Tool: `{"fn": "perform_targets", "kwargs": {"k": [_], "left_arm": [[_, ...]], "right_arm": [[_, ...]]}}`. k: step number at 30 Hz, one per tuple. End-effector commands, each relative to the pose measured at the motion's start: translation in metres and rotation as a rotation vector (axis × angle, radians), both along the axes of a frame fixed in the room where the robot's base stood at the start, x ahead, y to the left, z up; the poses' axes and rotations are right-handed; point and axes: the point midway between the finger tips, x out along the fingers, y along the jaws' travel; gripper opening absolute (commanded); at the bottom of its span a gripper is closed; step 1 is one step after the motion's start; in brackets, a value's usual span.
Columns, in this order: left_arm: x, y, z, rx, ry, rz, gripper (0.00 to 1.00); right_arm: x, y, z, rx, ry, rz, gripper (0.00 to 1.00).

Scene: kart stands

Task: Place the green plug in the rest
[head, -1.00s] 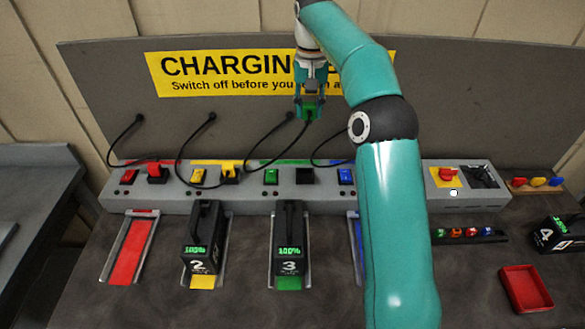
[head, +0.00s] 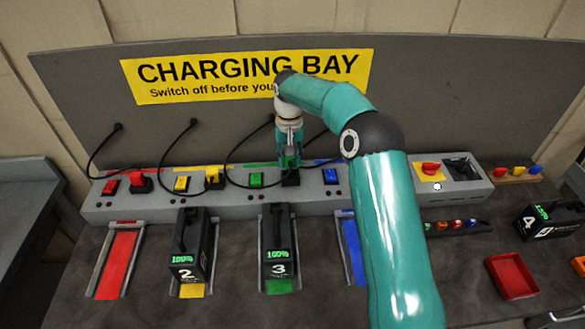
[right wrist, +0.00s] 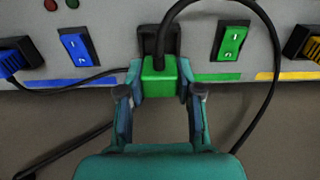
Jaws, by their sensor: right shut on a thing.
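The green plug (right wrist: 160,78) is held between the fingers of my right gripper (right wrist: 160,88), which is shut on it. In the right wrist view the plug is at the mouth of a black holder (right wrist: 158,38), the likely rest, on the grey panel. The plug covers part of the holder, so I cannot tell how deep it sits. In the head view my right gripper (head: 289,160) points down just above this black holder (head: 291,181), to the right of the green switch (head: 256,180). My left gripper is not in view.
A black cable (right wrist: 255,110) runs from the plug and loops beside the gripper. The blue switch (right wrist: 77,46) and blue plug (right wrist: 12,62) are on the panel nearby. Batteries marked 2 (head: 188,250) and 3 (head: 278,245) stand in front. A red tray (head: 512,276) lies at the right.

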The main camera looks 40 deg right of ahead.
Motion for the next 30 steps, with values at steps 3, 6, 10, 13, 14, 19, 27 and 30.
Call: {"fn": "perform_targets", "kwargs": {"k": [3, 6, 10, 13, 14, 19, 27, 30], "left_arm": [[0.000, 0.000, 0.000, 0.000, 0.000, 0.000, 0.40], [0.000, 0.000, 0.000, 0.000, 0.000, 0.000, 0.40], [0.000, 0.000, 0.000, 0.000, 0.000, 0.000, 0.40], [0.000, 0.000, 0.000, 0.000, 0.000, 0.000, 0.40], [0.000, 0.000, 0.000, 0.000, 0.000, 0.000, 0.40], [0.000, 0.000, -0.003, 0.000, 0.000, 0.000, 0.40], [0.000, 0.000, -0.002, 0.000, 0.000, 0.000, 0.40], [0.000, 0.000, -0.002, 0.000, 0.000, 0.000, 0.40]], "right_arm": [[0.003, 0.006, -0.018, 0.002, 0.005, 0.012, 0.00], [0.006, 0.010, -0.031, 0.001, 0.003, 0.018, 0.00], [0.007, 0.011, -0.037, 0.000, 0.000, 0.021, 0.00], [0.007, 0.011, -0.037, 0.000, 0.000, 0.021, 0.00], [0.007, 0.011, -0.037, 0.000, 0.000, 0.021, 0.00], [0.008, 0.011, -0.041, 0.000, 0.002, 0.022, 0.00], [0.008, 0.011, -0.040, 0.000, 0.002, 0.022, 0.60], [0.008, 0.011, -0.039, 0.000, 0.002, 0.022, 0.60]]}}
